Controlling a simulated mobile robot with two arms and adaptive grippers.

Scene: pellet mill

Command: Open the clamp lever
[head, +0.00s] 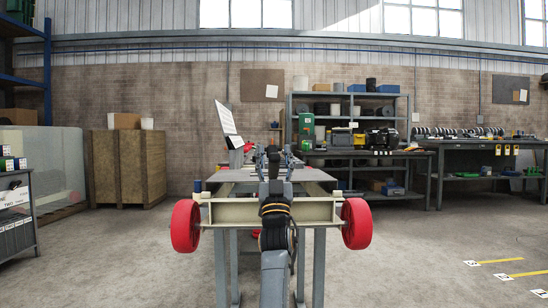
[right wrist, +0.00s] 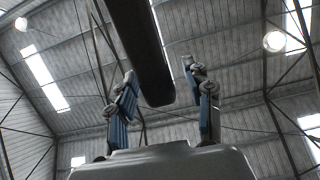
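A dark, rounded bar (right wrist: 143,50), which looks like the clamp lever, comes down from the top of the right wrist view. Its free end lies between the two fingers of my right gripper (right wrist: 160,88). The fingers are spread, with a visible gap to the bar on each side, so it is not gripped. In the head view my right gripper (head: 273,163) points away over the middle of the pale machine frame (head: 235,211). There my own arm and gripper hide most of the lever and clamp. My left gripper is in neither view.
Red wheels stand at the left (head: 185,226) and right (head: 356,223) of the frame. A tilted white panel (head: 227,119) rises behind it. A wooden crate (head: 126,168) stands left; a shelf (head: 349,97) and workbench (head: 481,144) stand behind right.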

